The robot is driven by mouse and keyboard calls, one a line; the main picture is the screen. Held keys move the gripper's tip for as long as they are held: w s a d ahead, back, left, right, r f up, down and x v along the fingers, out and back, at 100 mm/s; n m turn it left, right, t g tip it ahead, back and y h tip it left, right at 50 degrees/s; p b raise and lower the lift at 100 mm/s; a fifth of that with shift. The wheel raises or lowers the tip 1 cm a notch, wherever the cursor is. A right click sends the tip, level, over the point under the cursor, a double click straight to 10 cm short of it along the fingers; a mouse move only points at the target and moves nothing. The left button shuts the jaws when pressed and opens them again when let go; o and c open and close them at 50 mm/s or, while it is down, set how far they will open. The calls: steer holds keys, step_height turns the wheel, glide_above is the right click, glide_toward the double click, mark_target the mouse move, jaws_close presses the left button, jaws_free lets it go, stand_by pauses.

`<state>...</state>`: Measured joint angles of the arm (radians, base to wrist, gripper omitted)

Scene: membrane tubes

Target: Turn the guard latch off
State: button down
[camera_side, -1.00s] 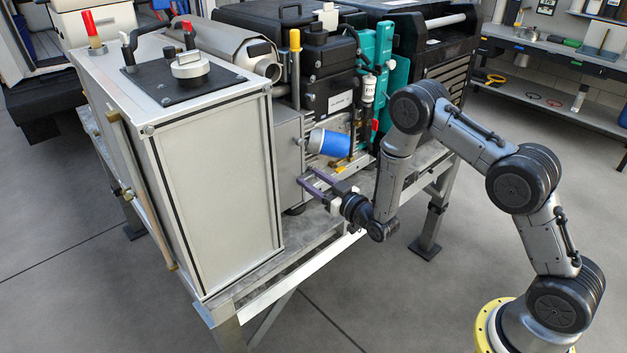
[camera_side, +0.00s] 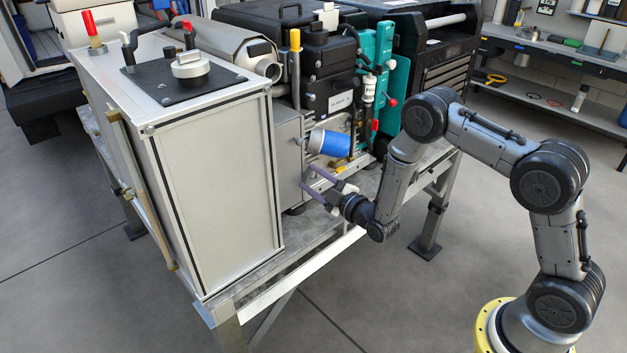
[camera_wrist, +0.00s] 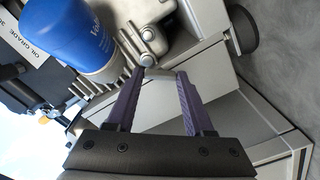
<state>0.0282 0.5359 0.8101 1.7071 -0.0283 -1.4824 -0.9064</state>
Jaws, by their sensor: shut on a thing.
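My gripper (camera_side: 308,179) is beside the lower side of the machine, below a blue cylinder (camera_side: 329,143). In the wrist view its two purple fingers (camera_wrist: 161,76) stand apart with a small silver metal piece (camera_wrist: 158,73) between their tips. This piece looks like the guard latch, and the fingers are closed on it. Its angle is hard to read because it is small and partly hidden by the fingers. In the side view I cannot make the latch out. The blue cylinder also shows in the wrist view (camera_wrist: 80,35), up and left of the fingertips.
A large grey cabinet (camera_side: 215,185) stands left of my gripper on the metal bench. A finned silver metal block (camera_wrist: 150,40) lies close above the fingertips. A teal unit (camera_side: 372,75) stands behind. Open floor (camera_side: 400,310) lies in front of the bench.

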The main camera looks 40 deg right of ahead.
steer(key=n, duration=0.3)
steer(key=shift+n, duration=2.2)
steer(key=shift+c, duration=1.4)
jaws_free()
steer(key=shift+s, duration=0.1)
steer(key=s, duration=1.3)
steer(key=shift+s, duration=0.35)
